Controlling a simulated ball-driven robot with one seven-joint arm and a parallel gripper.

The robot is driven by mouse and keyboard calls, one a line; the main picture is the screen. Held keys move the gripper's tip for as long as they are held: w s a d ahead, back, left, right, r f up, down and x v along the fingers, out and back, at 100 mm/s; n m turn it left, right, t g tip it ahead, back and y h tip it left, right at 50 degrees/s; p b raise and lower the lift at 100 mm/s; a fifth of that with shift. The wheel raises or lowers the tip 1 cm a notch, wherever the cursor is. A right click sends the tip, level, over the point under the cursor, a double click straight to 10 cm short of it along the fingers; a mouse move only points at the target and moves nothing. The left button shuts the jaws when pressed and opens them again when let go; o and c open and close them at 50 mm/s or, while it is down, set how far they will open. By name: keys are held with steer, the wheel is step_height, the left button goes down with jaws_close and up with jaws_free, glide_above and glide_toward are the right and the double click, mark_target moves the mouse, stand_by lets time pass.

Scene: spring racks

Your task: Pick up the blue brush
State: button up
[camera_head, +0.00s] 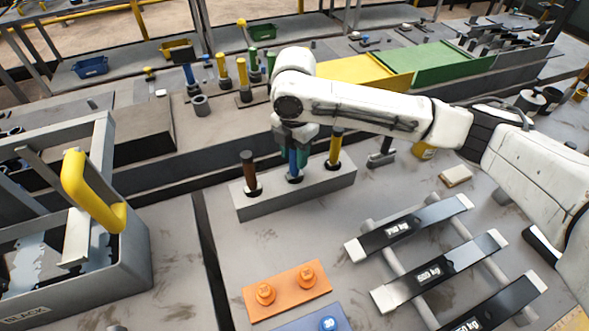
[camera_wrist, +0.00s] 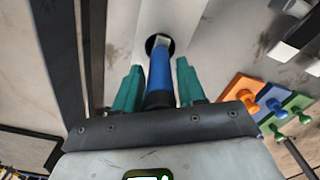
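The blue brush (camera_head: 293,163) stands upright in the middle hole of a grey block (camera_head: 238,205). In the wrist view the blue brush (camera_wrist: 158,75) stands between the two teal fingers of my gripper (camera_wrist: 158,88). The fingers are apart, with a narrow gap showing on each side of the handle. In the head view my gripper (camera_head: 295,150) is directly above the block, and my wrist hides the top of the blue brush.
A rack of black weight bars (camera_head: 420,272) lies at the right front. An orange plate with knobs (camera_head: 287,291) and a blue plate (camera_head: 315,322) lie in front of the block. A grey frame with a yellow handle (camera_head: 92,192) stands at the left. Bare table surrounds the block's front.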

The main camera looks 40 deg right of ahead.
jaws_close()
steer(key=shift+r, duration=0.1)
